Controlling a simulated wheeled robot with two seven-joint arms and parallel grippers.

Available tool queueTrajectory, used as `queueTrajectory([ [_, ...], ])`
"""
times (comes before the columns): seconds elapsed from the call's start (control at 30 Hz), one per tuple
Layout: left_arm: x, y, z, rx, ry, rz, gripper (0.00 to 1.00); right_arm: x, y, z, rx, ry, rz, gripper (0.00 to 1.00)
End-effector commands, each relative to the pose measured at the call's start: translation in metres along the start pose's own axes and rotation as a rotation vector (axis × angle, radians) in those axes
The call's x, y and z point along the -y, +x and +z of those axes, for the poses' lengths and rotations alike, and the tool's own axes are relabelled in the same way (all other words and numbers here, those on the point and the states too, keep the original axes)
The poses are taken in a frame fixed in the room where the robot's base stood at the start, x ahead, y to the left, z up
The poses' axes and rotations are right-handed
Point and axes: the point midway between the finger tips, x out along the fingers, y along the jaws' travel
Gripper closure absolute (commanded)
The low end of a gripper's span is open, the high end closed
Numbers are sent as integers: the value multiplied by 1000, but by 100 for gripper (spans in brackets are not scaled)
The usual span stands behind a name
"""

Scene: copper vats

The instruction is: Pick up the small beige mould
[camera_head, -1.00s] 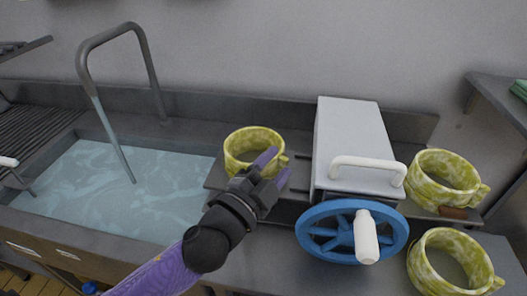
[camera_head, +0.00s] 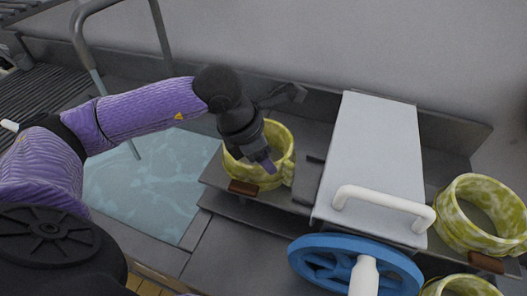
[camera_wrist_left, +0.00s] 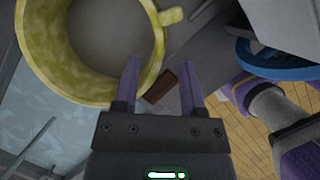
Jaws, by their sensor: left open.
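No plainly beige mould shows; the moulds are mottled yellow-green rings with a small handle. One mould (camera_head: 284,167) stands on the grey shelf left of the press, and it fills the upper left of the left wrist view (camera_wrist_left: 44,62). My left gripper (camera_head: 266,163) is open and points down over this mould, hiding part of its rim. My right gripper is not in view.
A brown block (camera_head: 243,187) lies at the shelf edge by the mould. Right of it stands a grey press (camera_head: 375,150) with a white handle and blue wheel (camera_head: 322,262). Other moulds stand at right (camera_head: 451,228) and lower right (camera_head: 462,287). A water-filled sink (camera_head: 150,190) is at left.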

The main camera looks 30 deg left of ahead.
Motion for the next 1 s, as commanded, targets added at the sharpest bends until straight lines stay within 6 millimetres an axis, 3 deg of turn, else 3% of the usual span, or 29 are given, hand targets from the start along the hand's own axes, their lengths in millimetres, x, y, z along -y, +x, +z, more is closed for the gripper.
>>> queueTrajectory([
  [0.2, -1, 44, -4, 1, -2, -5, 47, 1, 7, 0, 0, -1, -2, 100],
  [0.47, -1, 50, -3, 1, 0, -3, 47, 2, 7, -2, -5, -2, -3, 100],
  [0.73, -1, 50, -3, 1, -1, -4, 100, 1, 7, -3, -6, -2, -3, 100],
  [1.0, -1, 50, -3, 2, -1, -4, 100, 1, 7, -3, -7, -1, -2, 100],
])
